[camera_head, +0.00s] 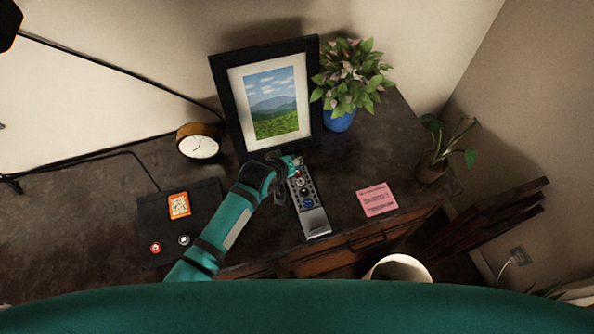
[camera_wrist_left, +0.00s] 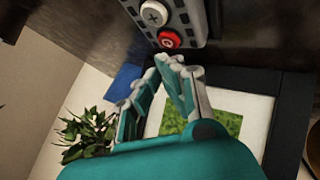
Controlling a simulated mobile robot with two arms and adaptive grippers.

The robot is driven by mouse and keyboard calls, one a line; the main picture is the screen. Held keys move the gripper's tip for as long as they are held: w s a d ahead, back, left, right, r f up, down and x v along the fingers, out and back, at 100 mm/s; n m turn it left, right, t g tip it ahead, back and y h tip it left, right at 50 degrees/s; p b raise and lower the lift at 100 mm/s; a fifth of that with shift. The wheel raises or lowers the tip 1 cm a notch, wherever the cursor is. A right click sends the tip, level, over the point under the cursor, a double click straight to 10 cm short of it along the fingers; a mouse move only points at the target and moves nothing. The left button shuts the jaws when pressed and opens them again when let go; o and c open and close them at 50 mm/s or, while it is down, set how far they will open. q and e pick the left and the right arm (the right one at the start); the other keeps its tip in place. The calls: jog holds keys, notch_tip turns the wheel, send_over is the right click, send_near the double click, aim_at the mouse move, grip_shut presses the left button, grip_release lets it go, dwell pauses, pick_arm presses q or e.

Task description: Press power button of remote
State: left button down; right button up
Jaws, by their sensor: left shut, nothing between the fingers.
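The grey remote (camera_head: 313,218) lies on the dark desk, its long side running from the picture frame toward the front edge. Its red power button (camera_wrist_left: 169,39) shows clearly in the left wrist view, with a white X button (camera_wrist_left: 154,14) beside it. My left gripper (camera_head: 295,162) is at the far end of the remote, near the red button. In the left wrist view the fingertips of my left gripper (camera_wrist_left: 170,60) are together and empty, just below the red button in the picture. Whether they touch it, I cannot tell. My right gripper is not in view.
A black picture frame (camera_head: 234,105) stands close behind the remote. A blue plant pot (camera_head: 339,120), a clock (camera_head: 198,147) and a small potted plant (camera_head: 432,170) stand nearby. A pink note (camera_head: 377,200) lies right of the remote, and a dark pad (camera_head: 207,207) lies left.

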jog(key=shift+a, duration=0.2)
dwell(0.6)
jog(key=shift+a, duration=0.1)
pick_arm(q)
jog(key=shift+f, duration=0.4)
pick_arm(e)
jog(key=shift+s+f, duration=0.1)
pick_arm(q)
jog(key=shift+f+b, duration=0.3)
jog(key=shift+f, duration=0.25)
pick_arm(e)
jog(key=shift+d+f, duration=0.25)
pick_arm(q)
jog(key=shift+r, duration=0.1)
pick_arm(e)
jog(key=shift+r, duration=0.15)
pick_arm(q)
jog(key=shift+r+p, duration=0.85)
jog(key=shift+p, duration=0.15)
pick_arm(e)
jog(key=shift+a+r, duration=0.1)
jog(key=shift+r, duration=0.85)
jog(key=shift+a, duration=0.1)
